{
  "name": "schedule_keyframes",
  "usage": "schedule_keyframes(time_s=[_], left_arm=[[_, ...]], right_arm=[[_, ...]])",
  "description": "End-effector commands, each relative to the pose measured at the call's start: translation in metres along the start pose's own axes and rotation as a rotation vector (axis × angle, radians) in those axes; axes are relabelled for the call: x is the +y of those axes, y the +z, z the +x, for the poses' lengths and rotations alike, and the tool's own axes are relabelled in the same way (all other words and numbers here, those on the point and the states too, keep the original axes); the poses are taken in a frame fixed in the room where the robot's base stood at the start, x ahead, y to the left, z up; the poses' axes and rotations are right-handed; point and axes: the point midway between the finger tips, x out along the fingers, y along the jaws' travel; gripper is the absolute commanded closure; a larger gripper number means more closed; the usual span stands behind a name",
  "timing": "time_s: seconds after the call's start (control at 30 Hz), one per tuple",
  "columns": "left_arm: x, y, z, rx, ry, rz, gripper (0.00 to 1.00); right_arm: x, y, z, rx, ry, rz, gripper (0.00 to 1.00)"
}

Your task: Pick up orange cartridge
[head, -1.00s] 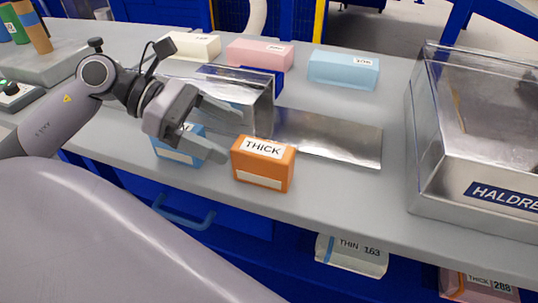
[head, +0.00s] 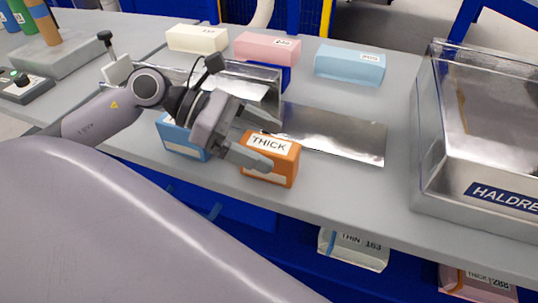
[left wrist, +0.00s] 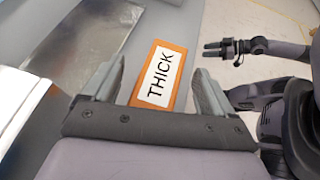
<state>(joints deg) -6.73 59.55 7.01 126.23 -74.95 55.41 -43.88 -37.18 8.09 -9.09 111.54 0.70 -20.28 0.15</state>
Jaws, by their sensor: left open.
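The orange cartridge (head: 283,165), a box with a white label reading THICK, stands on the grey bench near its front edge. My left gripper (head: 270,144) is open at the cartridge, and one finger covers part of its left side in the head view. In the left wrist view the cartridge (left wrist: 160,78) lies between and ahead of the two open fingers of the left gripper (left wrist: 163,85). I cannot tell whether a finger touches it. My right gripper (left wrist: 222,49) shows in the left wrist view, at the upper right, with its fingers apart.
A blue box (head: 176,137) stands just left of the cartridge, partly behind my gripper. A metal plate (head: 340,134) lies behind it. Cream (head: 197,38), pink (head: 267,47) and light blue (head: 348,65) blocks are at the back. A clear-lidded machine (head: 480,180) stands at right.

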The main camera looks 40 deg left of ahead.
Motion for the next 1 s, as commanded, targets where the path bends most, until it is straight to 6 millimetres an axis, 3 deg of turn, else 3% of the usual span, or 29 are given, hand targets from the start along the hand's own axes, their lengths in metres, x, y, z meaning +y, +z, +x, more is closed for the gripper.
schedule_keyframes(time_s=[0.17, 0.3, 0.4, 0.77, 1.0], left_arm=[[0.000, 0.000, 0.000, 0.000, 0.000, -0.001, 0.14], [0.000, 0.000, 0.000, 0.000, 0.000, -0.001, 0.59], [0.000, -0.001, 0.000, 0.000, -0.001, -0.002, 0.85], [0.000, 0.003, -0.002, -0.001, 0.000, 0.000, 0.86], [0.000, 0.029, -0.014, 0.000, 0.001, 0.006, 0.86]], right_arm=[[0.000, 0.000, 0.000, 0.001, 0.000, 0.001, 0.57], [0.000, -0.001, 0.000, 0.001, 0.000, 0.001, 0.57], [0.000, -0.001, 0.000, 0.002, 0.000, 0.001, 0.57], [0.000, -0.001, 0.000, 0.002, -0.001, 0.001, 0.57], [-0.001, -0.001, 0.000, 0.002, -0.001, 0.002, 0.57]])
